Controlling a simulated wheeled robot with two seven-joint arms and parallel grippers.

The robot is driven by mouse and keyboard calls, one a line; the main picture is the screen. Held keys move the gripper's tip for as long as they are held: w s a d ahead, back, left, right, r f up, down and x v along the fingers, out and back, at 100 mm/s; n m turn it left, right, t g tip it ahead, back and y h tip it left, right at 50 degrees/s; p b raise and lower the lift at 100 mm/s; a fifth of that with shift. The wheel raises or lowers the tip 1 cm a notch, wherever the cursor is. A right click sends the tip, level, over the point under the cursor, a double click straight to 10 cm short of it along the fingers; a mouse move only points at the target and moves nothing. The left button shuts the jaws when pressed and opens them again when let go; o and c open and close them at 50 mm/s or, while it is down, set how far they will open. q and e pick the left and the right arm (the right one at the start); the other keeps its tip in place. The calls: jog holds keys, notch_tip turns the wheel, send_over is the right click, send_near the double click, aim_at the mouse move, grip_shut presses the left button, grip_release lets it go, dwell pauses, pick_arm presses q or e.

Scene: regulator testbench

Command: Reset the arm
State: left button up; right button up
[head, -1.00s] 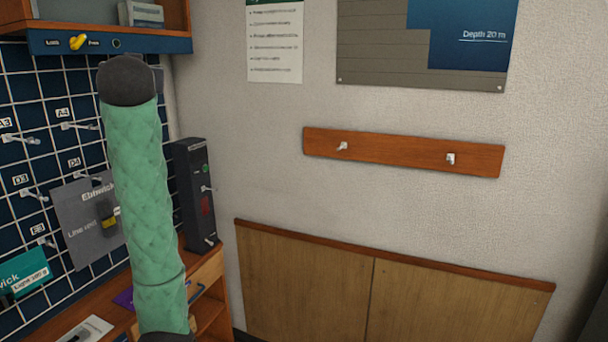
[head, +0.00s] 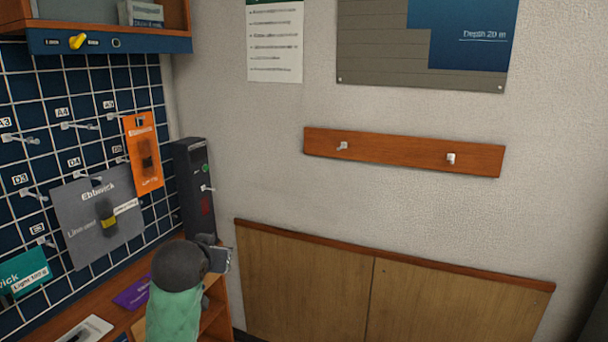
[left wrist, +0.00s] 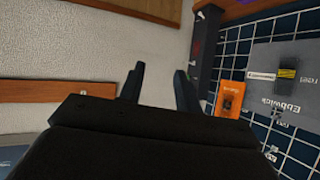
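My left arm, in a green quilted sleeve, comes up from the bottom of the head view with a dark rounded wrist. My left gripper (head: 222,258) is low there, in front of the wooden shelf unit and below the black wall box (head: 193,190). In the left wrist view my left gripper (left wrist: 160,84) has its two dark fingers apart with nothing between them. The black box is seen beyond the fingers there, toward the upper right. My right gripper is in neither view.
A gridded pegboard (head: 30,150) at left carries hooks, an orange card (head: 145,170), a grey card (head: 75,225) and a teal card (head: 22,276). A purple item (head: 132,293) lies on the desk. A wooden hook rail (head: 400,153) is on the wall.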

pick_arm(q)
jog(key=s+d+f+m+g+h, duration=0.1)
jog(key=s+d+f+g, duration=0.2)
jog(key=s+f, duration=0.8)
jog(key=s+d+f+g+h, duration=0.15)
jog(key=s+f, duration=0.55)
jog(key=f, duration=0.8)
jog(key=s+f+g, duration=0.3)
jog(key=s+f, duration=0.4)
jog(key=s, duration=0.4)
jog(key=s+d+f+g+y, duration=0.1)
jog(key=s+f+g, duration=0.2)
jog(key=s+f, duration=0.5)
jog(key=s, duration=0.2)
jog(key=shift+s+d, duration=0.25)
jog(key=shift+s, duration=0.1)
